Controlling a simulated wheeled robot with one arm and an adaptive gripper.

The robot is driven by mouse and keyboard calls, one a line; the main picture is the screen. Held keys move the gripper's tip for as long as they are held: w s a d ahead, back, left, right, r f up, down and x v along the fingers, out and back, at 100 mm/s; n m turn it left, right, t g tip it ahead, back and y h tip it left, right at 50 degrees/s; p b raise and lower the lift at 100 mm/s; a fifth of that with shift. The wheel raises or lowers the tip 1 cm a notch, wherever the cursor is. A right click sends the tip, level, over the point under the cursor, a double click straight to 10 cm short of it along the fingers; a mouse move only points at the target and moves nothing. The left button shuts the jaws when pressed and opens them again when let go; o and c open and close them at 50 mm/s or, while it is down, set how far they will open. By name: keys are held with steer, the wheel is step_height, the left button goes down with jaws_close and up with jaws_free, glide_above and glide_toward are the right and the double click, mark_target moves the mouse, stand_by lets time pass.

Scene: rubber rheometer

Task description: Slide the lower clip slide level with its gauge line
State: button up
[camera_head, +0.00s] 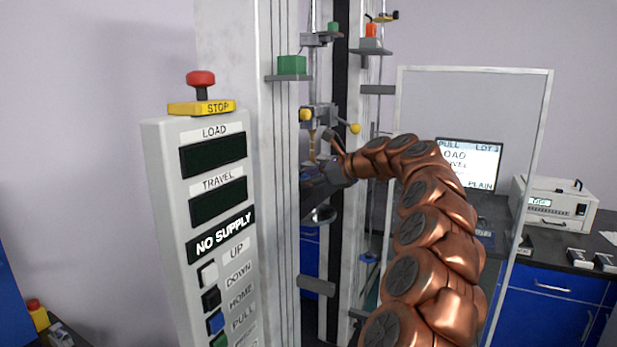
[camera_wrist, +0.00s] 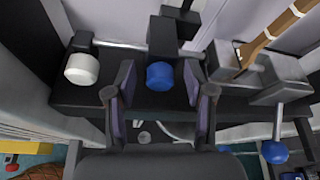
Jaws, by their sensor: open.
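In the wrist view my gripper (camera_wrist: 161,92) is open, with one finger on each side of a blue knob (camera_wrist: 160,76). A gap shows between the knob and each finger. The knob sits on a dark bar with a dark block behind it; I take this to be the lower clip slide. A white knob (camera_wrist: 82,68) is to its left on the same bar. A tan strip (camera_wrist: 268,38) meets a grey clamp (camera_wrist: 262,72) at the right. In the head view my gripper (camera_head: 318,178) is at the machine column, below the upper clip (camera_head: 318,115). I cannot make out the gauge line.
A control panel (camera_head: 205,200) with a red stop button (camera_head: 201,80) stands left of the column. A clear framed guard (camera_head: 475,70) is right of my arm. A second blue knob (camera_wrist: 274,152) hangs at the wrist view's lower right. A monitor (camera_head: 470,163) stands behind.

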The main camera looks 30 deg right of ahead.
steer(key=shift+c, duration=0.3)
steer(key=shift+f, duration=0.1)
jaws_close()
